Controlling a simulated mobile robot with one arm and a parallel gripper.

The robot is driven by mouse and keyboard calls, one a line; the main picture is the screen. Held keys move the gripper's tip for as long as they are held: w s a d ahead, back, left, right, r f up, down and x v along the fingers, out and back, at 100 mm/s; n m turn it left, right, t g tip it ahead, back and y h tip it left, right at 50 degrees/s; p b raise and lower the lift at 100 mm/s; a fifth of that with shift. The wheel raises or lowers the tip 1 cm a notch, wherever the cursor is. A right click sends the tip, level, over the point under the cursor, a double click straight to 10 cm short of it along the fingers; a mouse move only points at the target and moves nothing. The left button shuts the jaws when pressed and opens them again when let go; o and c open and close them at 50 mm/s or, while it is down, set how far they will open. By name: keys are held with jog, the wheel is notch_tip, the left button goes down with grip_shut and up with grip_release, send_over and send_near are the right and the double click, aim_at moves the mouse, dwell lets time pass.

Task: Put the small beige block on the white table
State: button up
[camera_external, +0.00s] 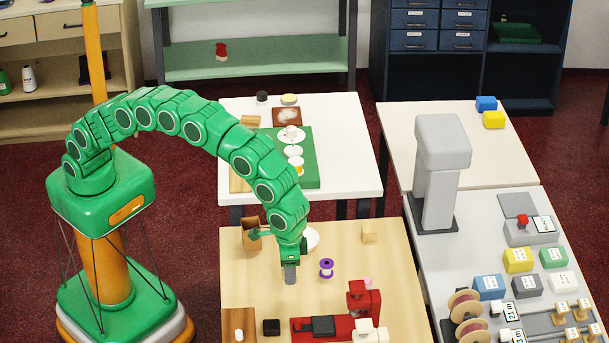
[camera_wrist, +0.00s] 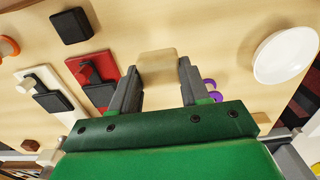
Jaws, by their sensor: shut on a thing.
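My gripper (camera_external: 290,274) is over the wooden table (camera_external: 240,290), pointing down. In the wrist view its two grey fingers (camera_wrist: 159,88) are shut on a small beige block (camera_wrist: 158,67), which sits between the fingertips. In the external view I cannot make out the held block at the fingertips. The white table (camera_external: 350,145) is behind the wooden one. It bears a green board (camera_external: 309,178) with white dishes, a brown picture-like square (camera_external: 287,117) and a few small items.
A purple spool (camera_external: 326,268) and a white bowl (camera_wrist: 285,55) are close to my gripper. A red device (camera_external: 365,305) and a black block (camera_external: 271,327) are at the wooden table's front. A grey column-shaped machine (camera_external: 440,170) stands at right. The white table's right side is clear.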

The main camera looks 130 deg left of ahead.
send_over(300, 301)
jog(key=shift+w+f, duration=0.1)
jog(key=shift+f, duration=3.45)
jog(key=shift+f, duration=0.1)
jog(key=o, duration=1.1)
jog(key=shift+o, duration=0.2)
